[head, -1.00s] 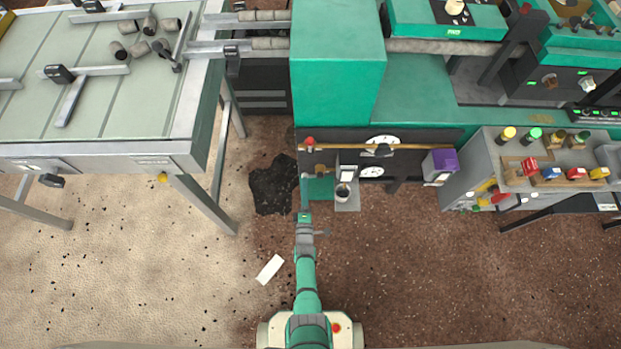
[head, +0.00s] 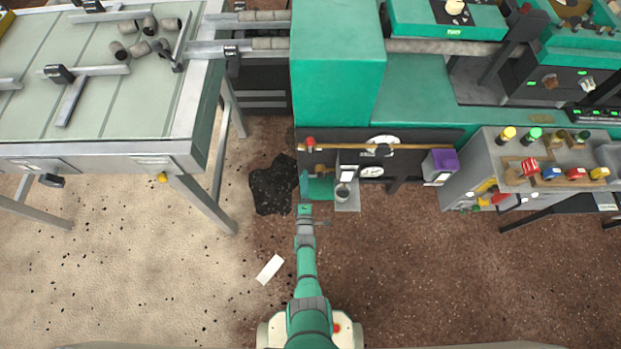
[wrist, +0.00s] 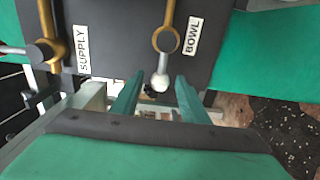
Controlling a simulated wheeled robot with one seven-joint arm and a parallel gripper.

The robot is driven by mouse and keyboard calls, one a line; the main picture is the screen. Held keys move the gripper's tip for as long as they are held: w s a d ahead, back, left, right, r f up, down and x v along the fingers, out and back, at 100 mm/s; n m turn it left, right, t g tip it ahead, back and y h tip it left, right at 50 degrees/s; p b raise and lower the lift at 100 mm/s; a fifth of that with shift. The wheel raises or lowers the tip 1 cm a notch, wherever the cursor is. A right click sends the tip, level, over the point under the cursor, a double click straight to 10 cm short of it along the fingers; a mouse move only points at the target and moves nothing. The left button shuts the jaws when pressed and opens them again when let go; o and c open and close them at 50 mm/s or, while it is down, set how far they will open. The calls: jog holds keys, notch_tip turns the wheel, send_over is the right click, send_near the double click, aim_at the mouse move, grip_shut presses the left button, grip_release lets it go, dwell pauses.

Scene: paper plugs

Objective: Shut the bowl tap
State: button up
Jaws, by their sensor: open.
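In the wrist view, the bowl tap is a brass fitting (wrist: 166,39) on a dark panel, beside a white BOWL label (wrist: 192,35). Its short grey lever points down the picture, roughly in line with the brass pipe, and ends in a pale round knob (wrist: 160,82). My gripper (wrist: 158,80) is open, with one green finger on each side of the knob in the picture. I cannot tell whether either finger touches it. In the head view my gripper (head: 304,209) is small, in front of the green machine's lower front; the tap is too small to make out there.
A second brass tap (wrist: 50,50) with a SUPPLY label (wrist: 81,48) is to the left, its grey knob out sideways. A grey-topped table (head: 95,150) stands left of my arm and a grey control bench (head: 470,165) stands right. A dark wet patch (head: 272,185) lies on the floor.

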jog(key=shift+c, duration=0.3)
jog(key=c, duration=0.7)
jog(key=shift+d+r+m, duration=0.1)
jog(key=shift+r+m, duration=0.3)
jog(key=shift+m, duration=0.4)
jog(key=shift+d+r+m, duration=0.1)
jog(key=shift+r+m, duration=0.3)
jog(key=shift+m, duration=0.4)
jog(key=shift+d+r+m, duration=0.2)
jog(key=shift+r+m, duration=0.2)
jog(key=shift+m, duration=0.35)
jog(key=shift+d+r+m, duration=0.15)
jog(key=shift+r+m, duration=0.2)
jog(key=shift+m, duration=0.4)
